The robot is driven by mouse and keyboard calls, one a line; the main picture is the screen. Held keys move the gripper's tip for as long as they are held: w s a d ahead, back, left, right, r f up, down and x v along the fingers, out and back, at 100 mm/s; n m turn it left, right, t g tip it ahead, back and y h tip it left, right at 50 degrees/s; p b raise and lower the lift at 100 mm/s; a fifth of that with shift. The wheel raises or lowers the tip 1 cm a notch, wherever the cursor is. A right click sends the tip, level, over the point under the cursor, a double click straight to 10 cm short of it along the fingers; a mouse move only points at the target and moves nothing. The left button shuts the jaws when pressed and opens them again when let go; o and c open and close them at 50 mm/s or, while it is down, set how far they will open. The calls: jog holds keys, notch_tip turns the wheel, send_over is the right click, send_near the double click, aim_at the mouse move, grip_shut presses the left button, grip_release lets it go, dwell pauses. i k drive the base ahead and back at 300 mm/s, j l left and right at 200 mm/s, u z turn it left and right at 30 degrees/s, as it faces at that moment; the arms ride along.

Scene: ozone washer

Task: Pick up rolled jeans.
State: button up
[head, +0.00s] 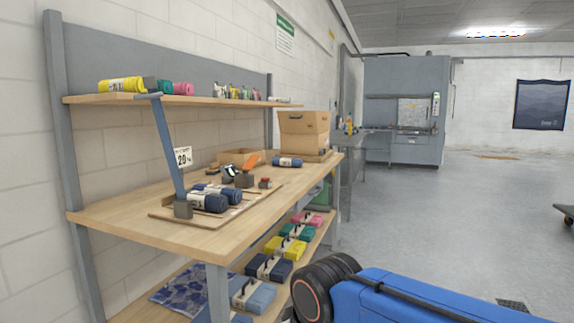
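Dark blue rolls that look like rolled jeans (208,202) lie on a thin brown board (240,212) near the front of the wooden table (130,218). A second dark blue roll (230,192) lies close behind and to the right of the first. Another dark blue roll (287,162) with a light band lies farther back, in front of a cardboard box. My blue arm with a black round joint shows at the bottom right, in front of the table. My gripper is not in view.
Cardboard boxes (304,125) stand at the table's far end. Folded coloured bundles (286,248) lie on a lower shelf. The floor to the right is mostly clear.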

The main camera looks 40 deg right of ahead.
aim_at(297, 163)
jog(key=i+l, duration=0.15)
jog(key=l, duration=0.2)
jog(key=i+l, duration=0.15)
jog(key=l, duration=0.15)
jog(key=i+l, duration=0.15)
jog(key=l, duration=0.2)
jog(key=i+l, duration=0.1)
jog(key=l, duration=0.25)
jog(key=i+l, duration=0.15)
jog(key=l, duration=0.2)
